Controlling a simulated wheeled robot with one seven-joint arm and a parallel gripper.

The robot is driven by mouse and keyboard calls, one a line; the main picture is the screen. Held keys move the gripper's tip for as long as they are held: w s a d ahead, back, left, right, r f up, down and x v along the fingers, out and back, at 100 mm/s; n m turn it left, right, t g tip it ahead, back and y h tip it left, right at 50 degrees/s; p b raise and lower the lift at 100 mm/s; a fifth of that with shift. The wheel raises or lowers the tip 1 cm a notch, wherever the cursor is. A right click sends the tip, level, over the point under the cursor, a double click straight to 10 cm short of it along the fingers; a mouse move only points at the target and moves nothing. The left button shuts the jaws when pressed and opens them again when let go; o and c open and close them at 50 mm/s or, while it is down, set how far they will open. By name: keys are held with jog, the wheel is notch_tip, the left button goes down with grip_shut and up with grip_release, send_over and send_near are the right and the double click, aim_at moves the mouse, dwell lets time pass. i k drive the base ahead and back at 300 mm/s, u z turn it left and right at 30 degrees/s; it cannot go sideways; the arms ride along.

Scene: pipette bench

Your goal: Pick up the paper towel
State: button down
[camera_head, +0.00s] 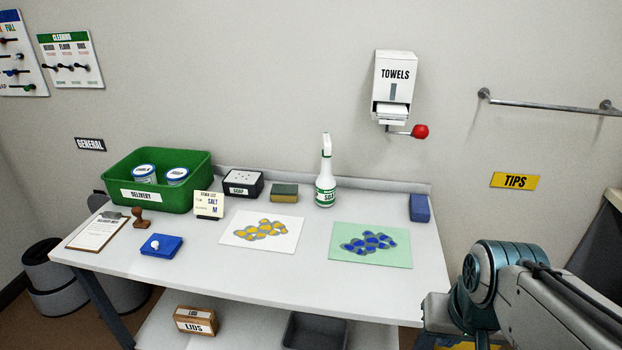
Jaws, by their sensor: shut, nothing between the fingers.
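A white dispenser (395,75) marked TOWELS hangs on the wall above the back right of the bench. A white piece, perhaps the edge of a paper towel (391,109), shows at its lower opening; I cannot tell how far it sticks out. A crank with a red knob (420,131) is at the dispenser's lower right. No loose paper towel is clearly seen on the bench. Part of my arm shows at the lower right, beside the bench and well below the dispenser. My gripper's fingers are not seen.
The bench (200,261) holds a green bin (196,193) with two tubs, a spray bottle (325,180), a sponge (284,192), a black SOAP box (243,184), a blue block (420,208) and two blotched sheets. A rail (545,104) is on the right wall.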

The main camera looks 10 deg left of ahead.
aim_at(383, 111)
jog(key=k, duration=0.65)
jog(key=u, duration=0.4)
jog(key=i, duration=1.45)
jog(key=z, duration=0.4)
